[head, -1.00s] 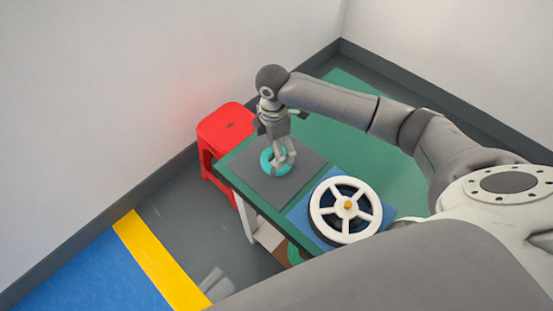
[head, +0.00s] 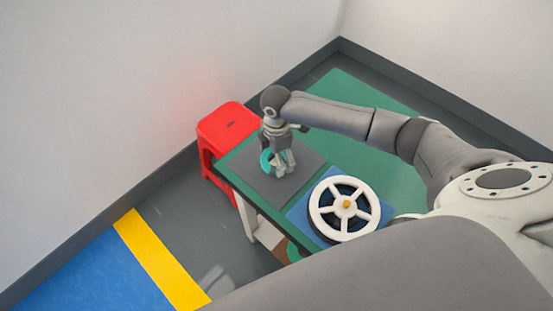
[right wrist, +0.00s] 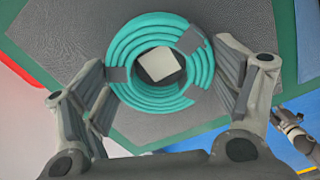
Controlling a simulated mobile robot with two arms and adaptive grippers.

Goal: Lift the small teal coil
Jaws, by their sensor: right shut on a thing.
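The small teal coil (right wrist: 150,92) is a ring of several stacked turns with dark bands around it. In the right wrist view it lies between the two finger assemblies of my right gripper (right wrist: 170,95). In the head view this gripper (head: 281,168) is low over the dark grey mat, shut on the coil (head: 266,160) and hiding part of it. I cannot tell whether the coil touches the mat. A grey gripper-like part, probably my left gripper (right wrist: 290,118), shows at the right edge of the wrist view; its jaw state is unclear.
The grey mat (head: 262,185) lies on the green table (head: 330,140). A white spoked reel (head: 326,196) stands on a blue mat (head: 306,213) nearer me. A red stool (head: 226,120) stands beside the table. A pale square (right wrist: 159,63) shows inside the coil's hole.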

